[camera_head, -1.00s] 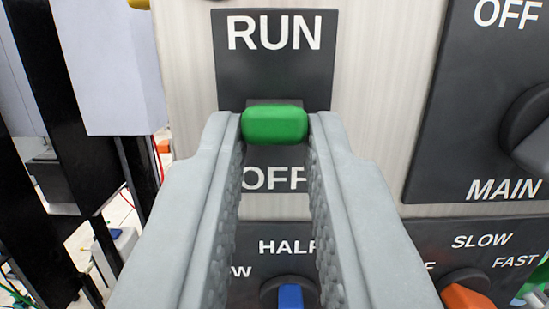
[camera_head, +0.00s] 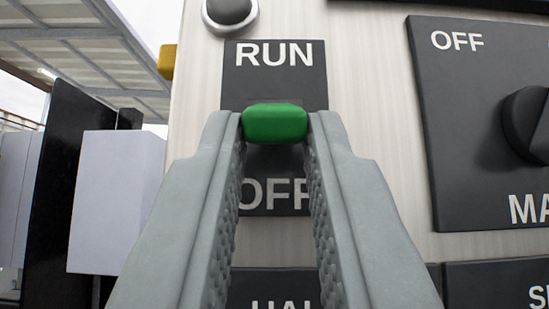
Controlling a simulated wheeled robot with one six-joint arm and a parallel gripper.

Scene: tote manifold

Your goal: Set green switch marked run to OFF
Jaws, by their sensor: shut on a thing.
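The green switch (camera_head: 275,123) sits on a dark plate (camera_head: 273,80) with RUN printed above it and OFF printed below it. My gripper (camera_head: 275,126) is shut on the green switch, with one grey finger at its left end and one at its right end. The switch handle lies between the two words and shows its rounded front and top. Its base and pivot are hidden behind the handle and fingers. The OFF label (camera_head: 272,194) shows between the fingers, partly covered at its right end.
A black knob (camera_head: 528,122) on a dark plate with OFF stands at the right. A round black button (camera_head: 230,10) is above the RUN plate. Another dark plate lies below, mostly behind my fingers. A pale box (camera_head: 116,200) stands at the left.

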